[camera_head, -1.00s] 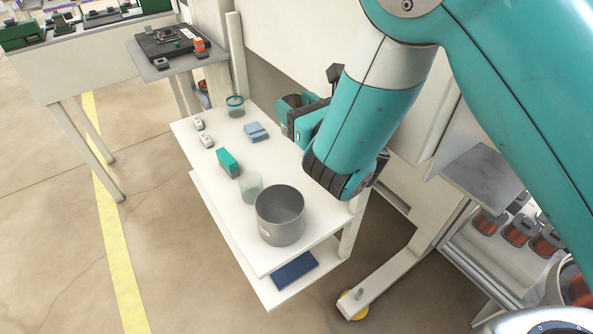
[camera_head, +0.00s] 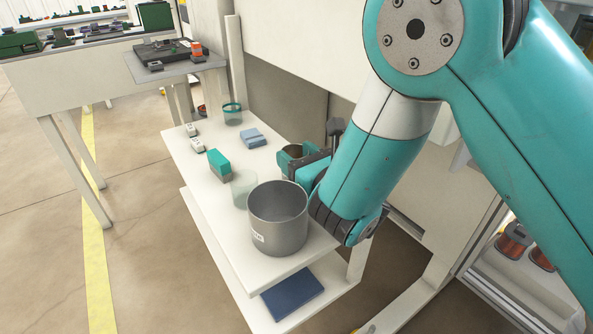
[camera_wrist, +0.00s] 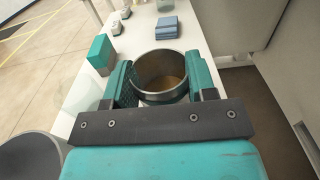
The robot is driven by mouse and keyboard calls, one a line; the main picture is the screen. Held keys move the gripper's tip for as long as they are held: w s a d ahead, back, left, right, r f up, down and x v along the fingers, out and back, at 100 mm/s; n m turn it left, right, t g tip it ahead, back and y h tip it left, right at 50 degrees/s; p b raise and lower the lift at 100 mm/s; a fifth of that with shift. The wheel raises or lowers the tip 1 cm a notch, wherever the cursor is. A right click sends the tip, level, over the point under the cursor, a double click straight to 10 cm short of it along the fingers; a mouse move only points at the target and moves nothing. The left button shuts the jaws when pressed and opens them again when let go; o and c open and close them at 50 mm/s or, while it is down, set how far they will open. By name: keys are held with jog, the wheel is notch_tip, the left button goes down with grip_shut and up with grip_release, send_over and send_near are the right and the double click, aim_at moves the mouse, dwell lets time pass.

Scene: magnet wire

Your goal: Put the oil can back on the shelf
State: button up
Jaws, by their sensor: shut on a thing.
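My gripper (camera_wrist: 161,86) is shut on an open-topped metal can (camera_wrist: 158,70), its jaws on opposite sides. The can looks like the oil can, though no spout shows; its inside is brownish. In the head view my gripper (camera_head: 299,163) and the can (camera_head: 292,151) are beside the right edge of the white two-level shelf (camera_head: 225,222), behind the large grey pot. The can's base is hidden, so I cannot tell whether it touches the top board.
On the top board stand the grey pot (camera_head: 278,222), a clear beaker (camera_head: 243,188), a teal-and-grey box (camera_head: 219,166), a blue block (camera_head: 252,137), a teal-rimmed jar (camera_head: 232,114) and two small white items (camera_head: 196,143). A blue slab (camera_head: 292,292) lies on the lower board.

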jog(key=shift+f, duration=0.2)
jog(key=shift+f, duration=0.25)
jog(key=o, duration=1.1)
jog(key=shift+r, duration=0.1)
jog(key=shift+c, duration=0.2)
jog(key=shift+r, duration=0.1)
